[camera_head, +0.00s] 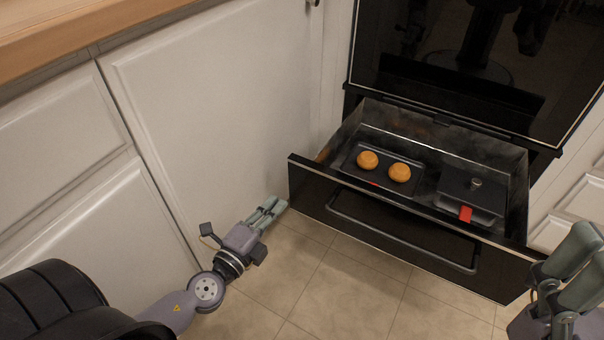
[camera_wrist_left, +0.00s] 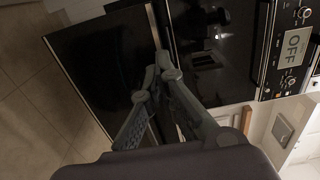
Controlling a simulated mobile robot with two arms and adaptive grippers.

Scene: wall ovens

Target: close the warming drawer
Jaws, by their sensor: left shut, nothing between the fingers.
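The black warming drawer (camera_head: 420,235) stands pulled out below the oven, with a long bar handle (camera_head: 395,232) across its front. Inside lie a dark tray (camera_head: 382,180) with two round buns and a lidded dark pan (camera_head: 470,193) with a red tag. My left gripper (camera_head: 276,207) is shut and empty, just left of the drawer front's left end and apart from it in the head view. In the left wrist view its fingertips (camera_wrist_left: 163,64) meet, with the dark drawer front (camera_wrist_left: 100,65) behind. My right gripper (camera_head: 572,262) is at the lower right, near the drawer's right end, partly cut off.
The dark oven door (camera_head: 460,60) is above the drawer. White cabinet fronts (camera_head: 210,100) and a wooden counter (camera_head: 70,25) are on the left. White drawer fronts (camera_head: 575,205) are on the right. The tiled floor (camera_head: 345,290) before the drawer is clear.

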